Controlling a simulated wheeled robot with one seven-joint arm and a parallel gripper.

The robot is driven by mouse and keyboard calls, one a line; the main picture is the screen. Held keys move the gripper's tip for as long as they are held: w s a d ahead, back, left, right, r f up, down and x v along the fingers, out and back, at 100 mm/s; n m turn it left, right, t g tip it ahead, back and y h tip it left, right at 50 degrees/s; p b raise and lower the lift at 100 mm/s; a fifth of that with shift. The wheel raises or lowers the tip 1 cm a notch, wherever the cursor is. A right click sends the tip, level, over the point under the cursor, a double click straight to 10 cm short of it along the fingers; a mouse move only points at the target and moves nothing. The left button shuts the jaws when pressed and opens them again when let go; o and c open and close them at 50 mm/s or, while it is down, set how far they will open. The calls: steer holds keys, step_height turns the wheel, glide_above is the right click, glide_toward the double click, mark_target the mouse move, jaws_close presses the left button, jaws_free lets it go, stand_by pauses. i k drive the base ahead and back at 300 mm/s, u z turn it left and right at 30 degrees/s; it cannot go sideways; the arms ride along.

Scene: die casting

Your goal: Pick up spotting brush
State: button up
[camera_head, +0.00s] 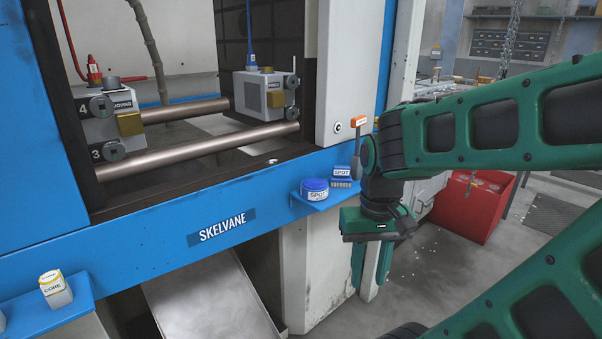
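My gripper (371,284) points down in front of the machine's lower right side, below and slightly right of this tool. Its green fingers are apart, with nothing seen between them.
A CORE bottle (55,290) stands on another ledge at lower left. A red bin (470,208) stands behind my arm.

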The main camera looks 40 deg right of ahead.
mark_target(341, 176)
steer(key=z, duration=0.1)
steer(key=i, duration=0.95)
steer(key=z, duration=0.35)
